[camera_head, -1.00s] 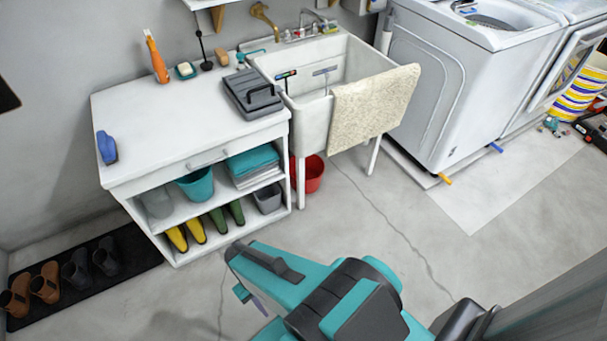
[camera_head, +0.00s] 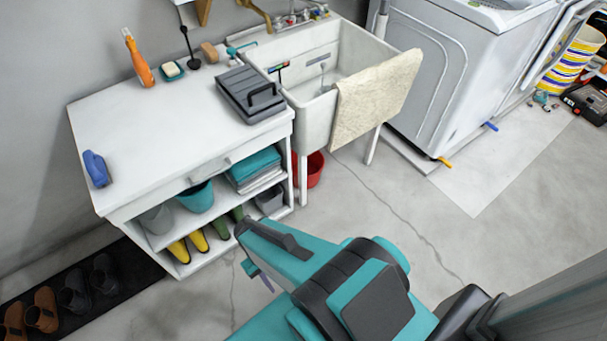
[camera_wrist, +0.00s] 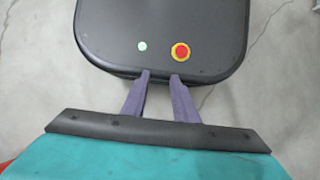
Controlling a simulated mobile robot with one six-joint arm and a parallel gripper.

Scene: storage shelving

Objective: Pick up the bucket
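Several bucket-like containers are in the head view, and I cannot tell which one the task names. A teal bucket (camera_head: 197,197) and a grey bucket (camera_head: 157,219) stand on the upper shelf of the white cabinet (camera_head: 150,140). A red bucket (camera_head: 315,168) stands on the floor under the sink, partly hidden by a sink leg. A small grey bin (camera_head: 270,200) is on the shelf at right. My gripper (camera_wrist: 160,76) is empty, its two purple fingers apart, above my own black base in the wrist view. In the head view it is well in front of the cabinet.
The sink (camera_head: 318,115) has a beige towel (camera_head: 375,97) over its front. Yellow boots (camera_head: 188,245) and green boots (camera_head: 218,226) stand low in the cabinet. Shoes on a black mat (camera_head: 125,265) lie at left. A washing machine (camera_head: 430,90) is at right. The floor between is clear.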

